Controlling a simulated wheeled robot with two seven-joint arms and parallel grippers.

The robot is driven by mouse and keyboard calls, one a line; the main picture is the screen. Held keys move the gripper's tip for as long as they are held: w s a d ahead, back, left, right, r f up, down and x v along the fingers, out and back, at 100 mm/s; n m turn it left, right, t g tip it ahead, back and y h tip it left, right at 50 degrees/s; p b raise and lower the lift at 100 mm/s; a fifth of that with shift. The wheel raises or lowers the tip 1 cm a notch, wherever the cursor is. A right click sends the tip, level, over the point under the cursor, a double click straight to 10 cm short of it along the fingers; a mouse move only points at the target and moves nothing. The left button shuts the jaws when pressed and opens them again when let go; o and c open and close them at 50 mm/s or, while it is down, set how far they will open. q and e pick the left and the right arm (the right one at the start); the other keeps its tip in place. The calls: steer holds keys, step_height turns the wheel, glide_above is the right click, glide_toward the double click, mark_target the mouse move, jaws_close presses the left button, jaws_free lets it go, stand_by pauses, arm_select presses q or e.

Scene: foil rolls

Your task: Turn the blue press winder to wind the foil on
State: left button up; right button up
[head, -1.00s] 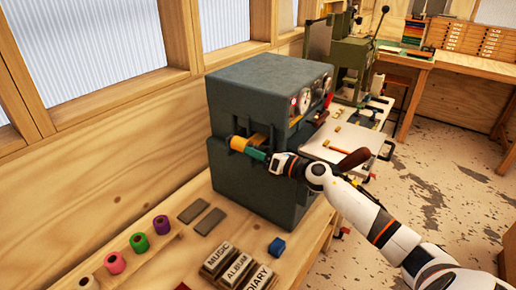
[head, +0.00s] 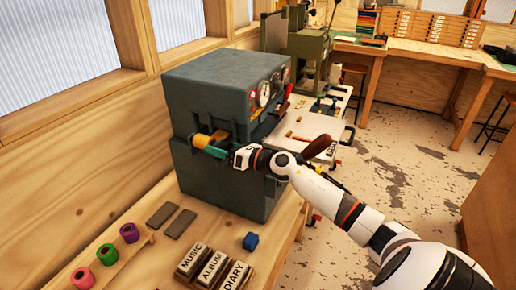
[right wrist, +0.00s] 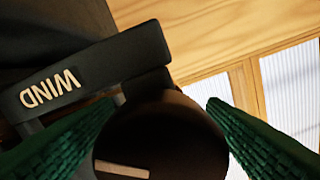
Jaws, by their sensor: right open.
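The blue-grey press (head: 225,95) stands on the bench by the wall in the head view. A gold foil roll (head: 202,141) sits in its front opening. My right gripper (head: 214,150) is at that opening, its green fingers beside the roll. In the right wrist view, a dark round winder knob (right wrist: 160,140) with a pale mark lies between the two open fingers. A gap shows at the right finger; contact on the left is unclear. A dark bar marked WIND (right wrist: 90,75) is behind the knob. The knob is not distinguishable in the head view. My left gripper is out of view.
Pink (head: 82,278), green (head: 107,254) and purple (head: 129,232) rolls stand at the front left. A green machine (head: 300,45) stands behind.

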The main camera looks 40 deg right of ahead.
arm_select(q)
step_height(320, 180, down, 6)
steer(key=b, duration=0.5)
arm_select(e)
steer(key=s+d+n, duration=0.2)
steer(key=s+d, duration=0.3)
steer(key=s, duration=0.6)
arm_select(q)
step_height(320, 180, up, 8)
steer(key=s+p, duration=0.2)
steer(key=p, duration=0.5)
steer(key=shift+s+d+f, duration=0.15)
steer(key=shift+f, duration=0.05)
arm_select(e)
steer(key=s+d+f+m+g+h, duration=0.1)
steer(key=f+m+g+h, duration=0.3)
steer(key=m, duration=1)
steer(key=s+d+f+m+g+h, duration=0.1)
steer(key=s+f+m+g+h, duration=0.2)
steer(key=f+m+h, duration=0.6)
step_height(320, 180, down, 4)
steer(key=m+g, duration=0.1)
steer(key=m, duration=0.3)
steer(key=shift+s+r+m+h, duration=0.2)
steer(key=shift+s+m+h, duration=0.1)
steer(key=shift+m+h, duration=0.1)
steer(key=shift+d, duration=0.1)
